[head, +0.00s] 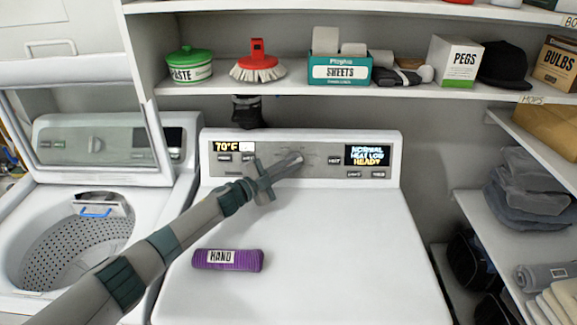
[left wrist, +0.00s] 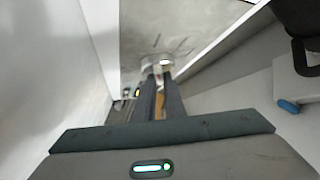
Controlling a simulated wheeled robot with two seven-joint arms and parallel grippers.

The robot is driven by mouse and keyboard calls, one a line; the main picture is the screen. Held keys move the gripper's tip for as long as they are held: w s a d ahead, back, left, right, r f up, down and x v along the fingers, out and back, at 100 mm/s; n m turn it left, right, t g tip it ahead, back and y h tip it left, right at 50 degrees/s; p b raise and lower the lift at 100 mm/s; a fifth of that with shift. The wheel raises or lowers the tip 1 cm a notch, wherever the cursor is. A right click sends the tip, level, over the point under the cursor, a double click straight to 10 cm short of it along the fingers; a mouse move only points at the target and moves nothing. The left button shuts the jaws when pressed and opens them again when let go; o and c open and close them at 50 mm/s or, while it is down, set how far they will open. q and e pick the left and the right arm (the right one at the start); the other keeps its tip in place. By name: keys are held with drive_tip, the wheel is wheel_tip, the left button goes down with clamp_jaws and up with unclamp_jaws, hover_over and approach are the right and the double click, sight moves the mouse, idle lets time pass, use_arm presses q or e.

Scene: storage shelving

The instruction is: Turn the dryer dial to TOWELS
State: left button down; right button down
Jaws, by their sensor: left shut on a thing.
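The dryer's control panel (head: 226,172) has a grey round dial (head: 295,158) in its middle, with small labels around it that are too small to read. The right display (head: 367,155) reads "NORMAL", "HEAT LOW" and "READY". My left gripper (head: 280,167) reaches across from the lower left and is shut on the dial, covering part of it. In the left wrist view, its two dark fingers (left wrist: 158,96) lie close together and end at the pale dial (left wrist: 157,63). My right gripper is in neither view.
A purple roll labelled "HAND" (head: 228,260) lies on the dryer's white top (head: 330,270), otherwise clear. An open washer (head: 75,240) stands to the left. A shelf (head: 290,91) with a green-lidded tin (head: 189,67), brush (head: 257,65) and boxes hangs above the panel.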

use_arm(q)
drive_tip(key=shift+a+r+m+g+p, duration=0.1)
drive_tip(key=shift+r+m+g+p, duration=0.35)
drive_tip(key=shift+p, duration=0.55)
drive_tip(key=shift+w+r+m+g+y+p, duration=0.15)
drive_tip(key=shift+m+g+y+p, duration=0.65)
drive_tip(key=shift+m+g+p, duration=0.8)
drive_tip(key=shift+w+r+m+g+y+p, duration=0.15)
drive_tip(key=shift+m+g+y+p, duration=0.85)
drive_tip(key=shift+m+p, duration=0.9)
drive_tip(key=shift+f, duration=0.1)
drive_tip(key=shift+g, duration=0.25)
drive_tip(key=c, duration=1.8)
unclamp_jaws()
drive_tip(key=shift+n, duration=0.25)
